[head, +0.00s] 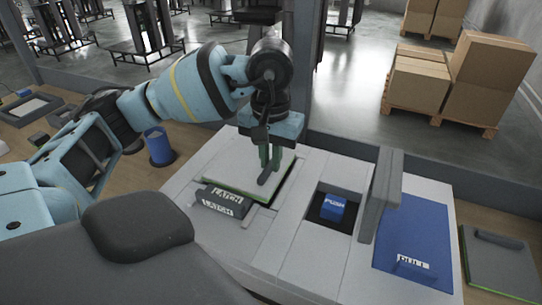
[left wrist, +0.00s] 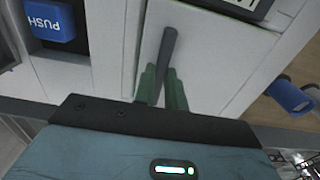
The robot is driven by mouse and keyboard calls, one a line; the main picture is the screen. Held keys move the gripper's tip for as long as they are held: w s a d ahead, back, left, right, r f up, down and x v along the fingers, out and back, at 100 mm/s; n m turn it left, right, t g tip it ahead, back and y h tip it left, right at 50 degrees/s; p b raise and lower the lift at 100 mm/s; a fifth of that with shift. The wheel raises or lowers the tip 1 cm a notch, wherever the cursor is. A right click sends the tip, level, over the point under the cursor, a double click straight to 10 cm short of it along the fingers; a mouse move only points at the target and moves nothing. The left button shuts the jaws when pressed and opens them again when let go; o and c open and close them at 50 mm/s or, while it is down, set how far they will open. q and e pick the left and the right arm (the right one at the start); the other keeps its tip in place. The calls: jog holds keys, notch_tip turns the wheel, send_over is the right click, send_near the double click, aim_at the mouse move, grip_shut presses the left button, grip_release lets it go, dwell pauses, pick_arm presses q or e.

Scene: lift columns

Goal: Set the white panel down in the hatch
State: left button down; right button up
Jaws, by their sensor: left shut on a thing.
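The white panel (head: 235,178) has a green edge and a dark grey bar handle (head: 268,178). It lies over the hatch in the light grey bench, with a dark gap (head: 289,188) showing along its right side. I cannot tell whether it rests on the hatch or sits just above it. My left gripper (head: 269,160) points down and is shut on the handle. In the left wrist view its green fingers (left wrist: 163,92) stand on both sides of the handle (left wrist: 166,55), above the panel (left wrist: 215,65). My right gripper is not in view.
To the right are a blue PUSH block (head: 333,207) in a recess, a grey upright post (head: 386,190) and a blue PULL panel (head: 420,235). A blue cup (head: 158,147) stands left of the bench.

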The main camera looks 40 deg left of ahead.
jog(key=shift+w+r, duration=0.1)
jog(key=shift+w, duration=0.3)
pick_arm(q)
jog(key=shift+f, duration=0.15)
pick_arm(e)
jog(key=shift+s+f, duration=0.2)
pick_arm(q)
jog(key=shift+f, duration=0.15)
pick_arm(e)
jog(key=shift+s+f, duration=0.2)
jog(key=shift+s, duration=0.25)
pick_arm(q)
jog(key=c, duration=1.4)
grip_release()
jog(key=shift+o, duration=0.2)
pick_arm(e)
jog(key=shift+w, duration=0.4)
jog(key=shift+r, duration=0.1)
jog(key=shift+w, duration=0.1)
